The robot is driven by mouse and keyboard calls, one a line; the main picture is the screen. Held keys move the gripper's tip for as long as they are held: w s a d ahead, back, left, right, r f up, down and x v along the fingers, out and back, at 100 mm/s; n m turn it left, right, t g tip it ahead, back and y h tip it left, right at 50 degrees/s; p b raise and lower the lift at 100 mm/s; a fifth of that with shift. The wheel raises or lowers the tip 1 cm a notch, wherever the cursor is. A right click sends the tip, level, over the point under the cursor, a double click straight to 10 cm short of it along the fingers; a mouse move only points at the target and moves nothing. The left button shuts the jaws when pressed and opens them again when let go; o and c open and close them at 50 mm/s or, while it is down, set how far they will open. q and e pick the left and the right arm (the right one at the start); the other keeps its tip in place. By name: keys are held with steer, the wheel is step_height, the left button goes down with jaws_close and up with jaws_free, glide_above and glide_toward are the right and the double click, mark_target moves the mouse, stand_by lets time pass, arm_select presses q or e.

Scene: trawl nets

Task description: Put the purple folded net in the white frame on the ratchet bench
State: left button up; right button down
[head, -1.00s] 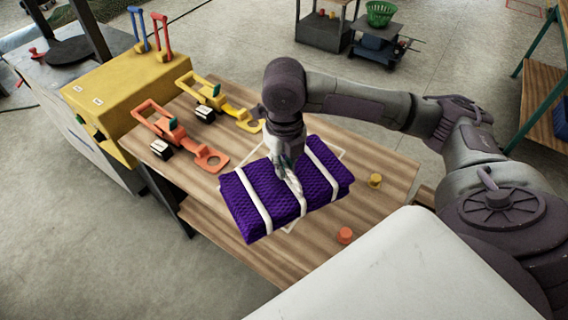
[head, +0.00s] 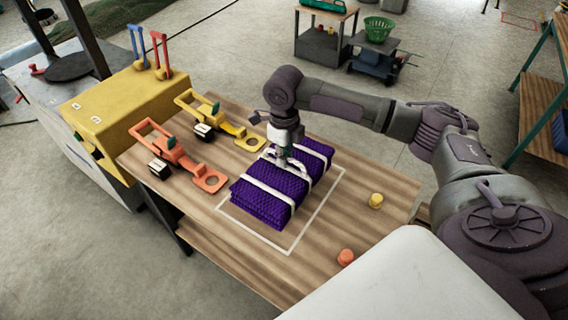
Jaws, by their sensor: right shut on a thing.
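The purple folded net (head: 262,203) is a block with white straps around it, in the middle of the head view. It is over the wooden ratchet bench (head: 190,205), inside or above the left and far part of the white frame (head: 319,217). The near and right lines of the frame show bare; its far part is hidden behind the net and my arm. My right gripper (head: 287,163) is on top of the net, shut on its white middle strap. I cannot tell whether the net touches the bench top. My left gripper is out of view.
An orange ratchet (head: 209,180) and a yellow ratchet (head: 247,143) lie left of the net, close to it. A yellow knob (head: 376,200) and an orange knob (head: 345,257) stand on the bench to the right. A yellow box (head: 125,102) with levers stands at the bench's far left.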

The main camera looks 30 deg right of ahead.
steer(key=shift+w+d+f, duration=0.3)
steer(key=shift+w+d, duration=0.05)
steer(key=shift+w, duration=0.3)
steer(key=shift+f, duration=0.2)
steer(key=shift+f+p, duration=0.45)
steer(key=shift+f, duration=1.45)
steer(key=c, duration=1.2)
jaws_free()
steer(key=shift+s+f, duration=0.1)
step_height(320, 180, up, 12)
steer(key=b, duration=0.1)
steer(key=shift+b, duration=0.35)
